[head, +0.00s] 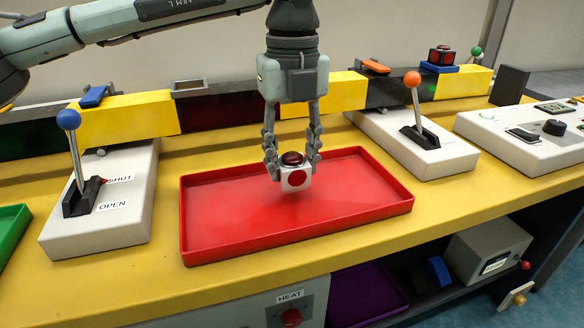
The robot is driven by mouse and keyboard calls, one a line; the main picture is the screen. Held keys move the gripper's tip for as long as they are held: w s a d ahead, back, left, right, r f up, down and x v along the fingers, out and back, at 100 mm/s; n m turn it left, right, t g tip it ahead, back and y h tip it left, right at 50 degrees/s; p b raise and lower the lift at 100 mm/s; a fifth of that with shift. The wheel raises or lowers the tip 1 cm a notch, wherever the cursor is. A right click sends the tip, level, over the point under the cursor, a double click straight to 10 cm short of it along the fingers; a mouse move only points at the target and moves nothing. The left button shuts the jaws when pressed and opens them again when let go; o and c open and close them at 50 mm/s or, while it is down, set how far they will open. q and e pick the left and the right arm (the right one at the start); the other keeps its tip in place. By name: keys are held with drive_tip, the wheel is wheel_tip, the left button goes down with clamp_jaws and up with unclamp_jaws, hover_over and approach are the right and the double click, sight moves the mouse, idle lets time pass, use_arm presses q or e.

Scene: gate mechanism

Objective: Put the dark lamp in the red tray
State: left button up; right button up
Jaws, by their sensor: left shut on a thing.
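The dark lamp (295,180) is a small white cube with a red disc on its side and a dark red dome on top; the dome looks unlit. My left gripper (293,164) points down and is shut on it, one finger on each side. The red tray (350,220) lies on the yellow bench below, with low walls and an empty floor. The lamp is over the tray's inside, near its middle; I cannot tell whether its underside touches the floor. My right gripper is not in view.
A blue-knobbed lever (69,120) marked SHUT and OPEN stands left of the tray, an orange-knobbed lever (412,80) behind right. A green tray (12,228) is at the left edge. A black cube with red discs (441,56) sits on the yellow-and-black rail (125,117) behind.

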sight(292, 156)
use_arm(q)
drive_tip(key=shift+f, duration=1.1)
drive_tip(key=shift+f, duration=0.1)
drive_tip(key=o, duration=1.3)
wheel_tip(292, 156, up, 12)
drive_tip(key=shift+r, duration=0.15)
drive_tip(key=shift+s, duration=0.1)
